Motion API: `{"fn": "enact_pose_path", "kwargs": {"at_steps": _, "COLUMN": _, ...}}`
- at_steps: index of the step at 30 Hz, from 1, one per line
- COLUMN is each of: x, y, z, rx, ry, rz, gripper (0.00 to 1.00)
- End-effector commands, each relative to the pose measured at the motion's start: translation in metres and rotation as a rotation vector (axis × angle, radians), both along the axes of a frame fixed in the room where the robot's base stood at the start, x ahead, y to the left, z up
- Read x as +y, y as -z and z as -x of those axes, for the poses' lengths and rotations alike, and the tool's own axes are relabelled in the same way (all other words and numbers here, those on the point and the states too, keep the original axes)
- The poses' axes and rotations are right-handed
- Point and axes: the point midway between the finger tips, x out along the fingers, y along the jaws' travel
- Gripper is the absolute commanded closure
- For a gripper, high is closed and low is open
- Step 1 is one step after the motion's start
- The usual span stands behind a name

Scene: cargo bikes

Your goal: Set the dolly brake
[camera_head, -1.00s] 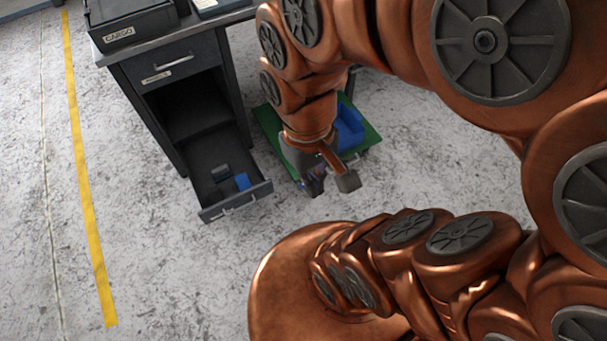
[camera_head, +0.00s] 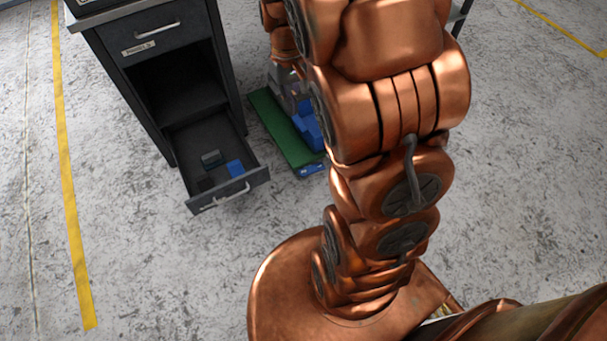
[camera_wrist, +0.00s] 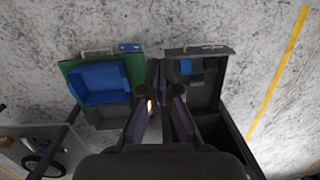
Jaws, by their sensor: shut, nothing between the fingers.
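The dolly has a green deck (camera_head: 276,122) on the floor beside the cabinet, partly hidden behind my arm. Its green edge also shows in the wrist view (camera_wrist: 73,67), with a blue bin (camera_wrist: 100,82) on it. A small blue piece (camera_head: 311,169), possibly the brake pedal, sits at the deck's near edge; it shows in the wrist view too (camera_wrist: 130,47). Whether it is up or down I cannot tell. My gripper (camera_wrist: 166,92) is shut and empty, between the dolly and the drawer in the wrist view. In the head view it is partly hidden above the deck.
A dark cabinet (camera_head: 157,103) stands left of the dolly. Its low drawer (camera_head: 259,178) is pulled out, holding a blue block (camera_head: 235,168) and a grey one (camera_head: 211,158). The floor in front is clear. A yellow line (camera_head: 68,190) runs at left.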

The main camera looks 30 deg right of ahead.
Motion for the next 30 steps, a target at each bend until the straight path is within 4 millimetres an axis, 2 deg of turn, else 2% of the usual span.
{"fn": "enact_pose_path", "kwargs": {"at_steps": 1, "x": -0.01, "y": 0.027, "z": -0.011, "rx": 0.0, "ry": 0.005, "rz": 0.0, "gripper": 1.0}}
{"fn": "enact_pose_path", "kwargs": {"at_steps": 8, "x": -0.049, "y": 0.109, "z": -0.055, "rx": -0.012, "ry": 0.008, "rz": -0.018, "gripper": 1.0}}
{"fn": "enact_pose_path", "kwargs": {"at_steps": 12, "x": -0.073, "y": 0.163, "z": -0.078, "rx": -0.022, "ry": 0.006, "rz": -0.029, "gripper": 1.0}}
{"fn": "enact_pose_path", "kwargs": {"at_steps": 18, "x": -0.106, "y": 0.245, "z": -0.107, "rx": -0.043, "ry": -0.002, "rz": -0.053, "gripper": 1.0}}
{"fn": "enact_pose_path", "kwargs": {"at_steps": 27, "x": -0.145, "y": 0.377, "z": -0.135, "rx": -0.079, "ry": -0.014, "rz": -0.107, "gripper": 1.0}}
{"fn": "enact_pose_path", "kwargs": {"at_steps": 30, "x": -0.155, "y": 0.416, "z": -0.143, "rx": -0.1, "ry": -0.018, "rz": -0.123, "gripper": 1.0}}
